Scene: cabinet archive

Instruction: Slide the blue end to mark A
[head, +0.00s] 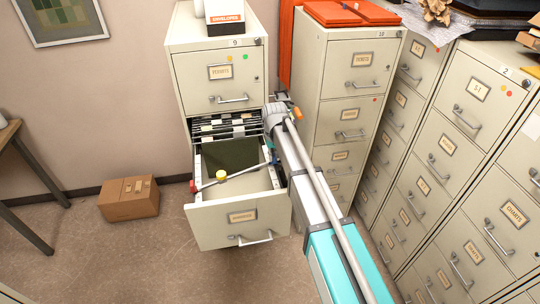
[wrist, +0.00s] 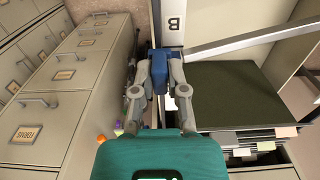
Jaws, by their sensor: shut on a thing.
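The blue end (wrist: 159,72) is a small blue block on the right side rail of an open drawer (head: 240,217). My gripper (wrist: 160,76) is shut on it, one finger on each side. A grey bar (wrist: 245,41) runs from near the blue end across the drawer. In the head view the bar (head: 245,172) reaches a red end (head: 193,187) on the left rail, with a yellow knob near it. The blue end (head: 273,158) shows partly there beside my arm, which hides my fingertips. A label with letter B (wrist: 173,23) lies just beyond the blue end. I cannot see mark A.
A dark green panel (head: 230,154) lies in the drawer, with hanging files (head: 222,128) behind it. Another cabinet (head: 345,110) stands close on the right. A cardboard box (head: 129,198) sits on the floor at left, with clear floor around it.

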